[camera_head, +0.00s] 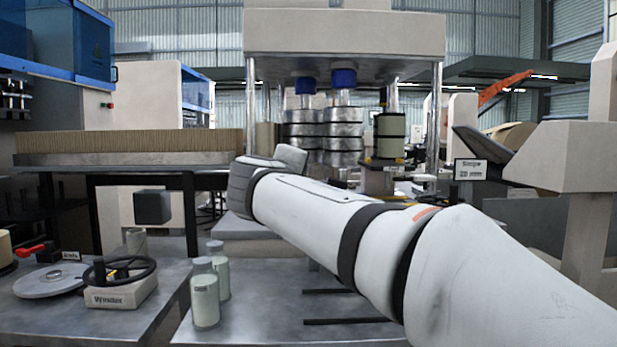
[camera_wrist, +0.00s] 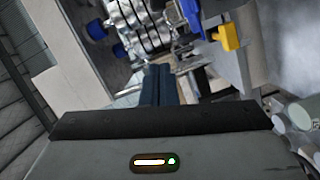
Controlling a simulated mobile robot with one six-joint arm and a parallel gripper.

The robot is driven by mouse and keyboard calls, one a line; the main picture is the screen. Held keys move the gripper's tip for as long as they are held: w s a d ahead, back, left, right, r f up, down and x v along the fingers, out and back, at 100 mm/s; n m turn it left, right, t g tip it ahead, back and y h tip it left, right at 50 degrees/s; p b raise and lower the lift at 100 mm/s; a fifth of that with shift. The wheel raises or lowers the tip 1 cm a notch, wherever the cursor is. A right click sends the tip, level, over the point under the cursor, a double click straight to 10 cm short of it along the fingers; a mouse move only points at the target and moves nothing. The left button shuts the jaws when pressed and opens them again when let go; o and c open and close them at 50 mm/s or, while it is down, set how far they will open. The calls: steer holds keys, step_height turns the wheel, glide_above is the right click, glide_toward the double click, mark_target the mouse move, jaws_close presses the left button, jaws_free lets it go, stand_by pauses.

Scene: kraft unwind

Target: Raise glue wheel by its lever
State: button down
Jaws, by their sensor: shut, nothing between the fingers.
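My gripper (camera_wrist: 158,86) shows in the wrist view as two dark fingers pressed together, with nothing between them. In the head view my arm crosses from the lower right and hides the fingertips. Beyond the fingers stands a machine with stacked silver rollers (camera_head: 322,137), also in the wrist view (camera_wrist: 140,26). A yellow block-like part (camera_wrist: 228,37) beside a blue part (camera_wrist: 190,12) lies up and right of my fingers, apart from them. I cannot tell whether it is the lever. I cannot pick out the glue wheel for certain.
A steel table holds pale bottles (camera_head: 204,293) in front. A black handwheel (camera_head: 118,270) and a red-handled part (camera_head: 30,250) stand at left. A beige machine (camera_head: 575,155) stands at right. My arm covers much of the centre right.

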steer(key=shift+s+a, duration=0.2)
steer(key=shift+s, duration=1.45)
steer(key=s+d+f+m+g+h+p, duration=0.1)
steer(key=s+d+f+m+g+p, duration=0.25)
steer(key=d+p, duration=0.4)
steer(key=s+d+f+m+g+h+p, duration=0.1)
steer(key=s+d+f+m+g+p, duration=0.2)
steer(key=d+p, duration=0.45)
steer(key=s+d+f+m+g+y+p, duration=0.2)
steer(key=s+d+f+m+g+p, duration=0.1)
steer(key=s, duration=0.6)
steer(key=s+d+f+m+g+y+p, duration=0.2)
steer(key=s+g+p, duration=0.3)
steer(key=s+p, duration=0.3)
steer(key=shift+s+d+f+m, duration=0.65)
steer(key=shift+d+f+m, duration=0.1)
steer(key=shift+f, duration=0.15)
